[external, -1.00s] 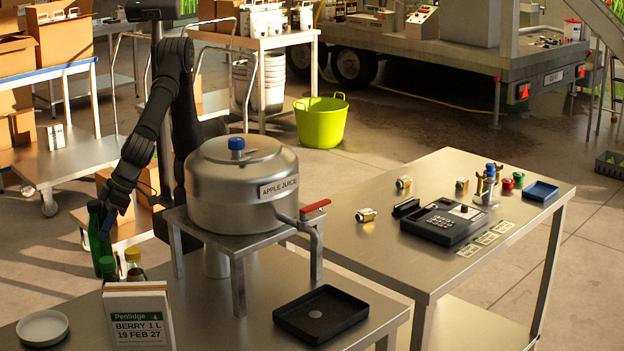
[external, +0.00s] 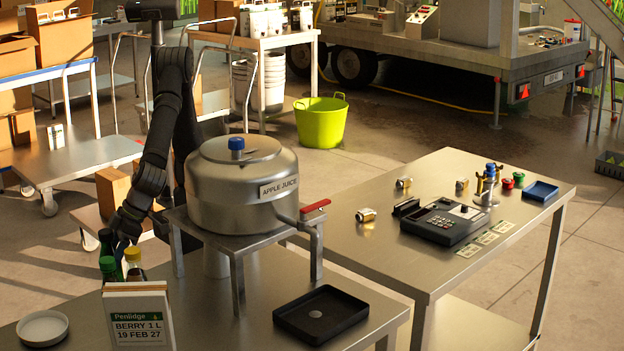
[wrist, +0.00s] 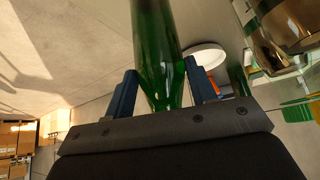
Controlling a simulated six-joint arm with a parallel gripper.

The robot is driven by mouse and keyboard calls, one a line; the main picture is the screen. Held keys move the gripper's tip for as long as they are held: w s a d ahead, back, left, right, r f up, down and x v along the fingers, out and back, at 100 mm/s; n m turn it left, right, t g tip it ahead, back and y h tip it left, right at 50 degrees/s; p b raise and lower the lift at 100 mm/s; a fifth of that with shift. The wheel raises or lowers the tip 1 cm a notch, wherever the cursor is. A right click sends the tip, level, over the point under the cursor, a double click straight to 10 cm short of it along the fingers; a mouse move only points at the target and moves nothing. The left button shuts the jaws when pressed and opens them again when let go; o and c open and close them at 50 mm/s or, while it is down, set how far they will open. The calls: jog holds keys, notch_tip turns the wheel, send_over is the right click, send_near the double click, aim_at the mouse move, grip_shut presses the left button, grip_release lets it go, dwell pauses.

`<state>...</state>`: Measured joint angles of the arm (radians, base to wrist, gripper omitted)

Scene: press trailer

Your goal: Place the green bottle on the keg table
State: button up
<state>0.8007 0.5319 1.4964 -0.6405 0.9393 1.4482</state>
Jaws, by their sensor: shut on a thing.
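The keg (external: 240,190), labelled apple juice, stands on a metal stand right of my gripper.
A label box (external: 138,318), a white dish (external: 43,328) and a black tray (external: 320,314) are on the table. A second table (external: 400,270) with a terminal is at right.

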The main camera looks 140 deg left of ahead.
jog(key=o, duration=1.5)
jog(key=shift+a+r, duration=0.1)
jog(key=shift+r, duration=0.3)
jog(key=v, duration=0.7)
jog(key=shift+f, duration=0.1)
